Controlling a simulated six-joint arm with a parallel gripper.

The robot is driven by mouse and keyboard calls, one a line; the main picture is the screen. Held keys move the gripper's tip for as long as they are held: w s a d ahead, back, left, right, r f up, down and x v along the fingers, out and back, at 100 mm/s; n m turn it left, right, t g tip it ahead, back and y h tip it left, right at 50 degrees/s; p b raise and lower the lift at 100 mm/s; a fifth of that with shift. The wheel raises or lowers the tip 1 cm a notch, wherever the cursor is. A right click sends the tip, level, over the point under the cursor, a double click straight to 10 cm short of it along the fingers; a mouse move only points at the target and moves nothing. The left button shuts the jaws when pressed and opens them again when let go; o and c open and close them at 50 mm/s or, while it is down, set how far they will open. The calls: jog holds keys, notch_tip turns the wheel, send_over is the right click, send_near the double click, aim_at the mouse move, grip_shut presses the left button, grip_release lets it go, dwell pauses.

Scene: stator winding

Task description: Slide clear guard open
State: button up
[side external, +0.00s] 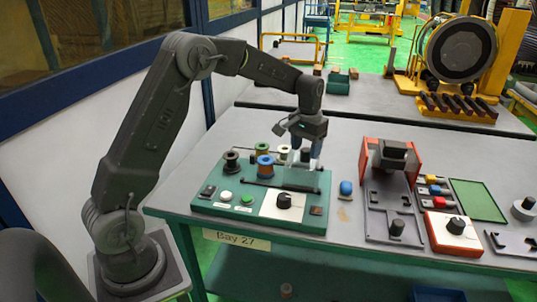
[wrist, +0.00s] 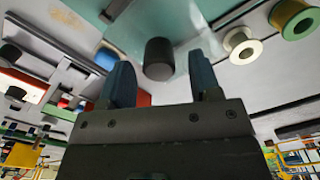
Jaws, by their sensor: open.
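A pale see-through patch, which looks like the clear guard (side external: 300,177), lies over the back right of the green board (side external: 212,203); its edges are hard to make out. My gripper (side external: 306,148) is above the board's back right, pointing down. In the wrist view its two blue fingers (wrist: 163,82) are apart. A dark cylindrical knob (wrist: 158,58) shows between and beyond them, with no visible contact. I cannot tell whether this knob belongs to the guard. A black dial (side external: 284,200) stands on the white plate in front.
A blue capsule-shaped object (side external: 346,189) and a red-sided fixture (side external: 392,160) stand to the right.

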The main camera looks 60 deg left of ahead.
jog(key=shift+r, duration=2.4)
jog(key=shift+s+d+r, duration=0.1)
jog(key=s+d+r+m+t, duration=0.1)
jog(key=s+d+r, duration=0.3)
jog(key=s+r, duration=0.15)
jog(key=s+d+r+t, duration=0.2)
jog(key=s+d+r, duration=0.2)
jog(key=s, duration=0.3)
jog(key=s+d+f+m+t, duration=0.1)
jog(key=s+d, duration=0.1)
jog(key=s, duration=0.6)
jog(key=s+d+f+m+t, duration=0.1)
jog(key=s+d, duration=0.1)
jog(key=s, duration=0.6)
jog(key=shift+s+d+f+t, duration=0.3)
jog(key=shift+s+f, duration=0.1)
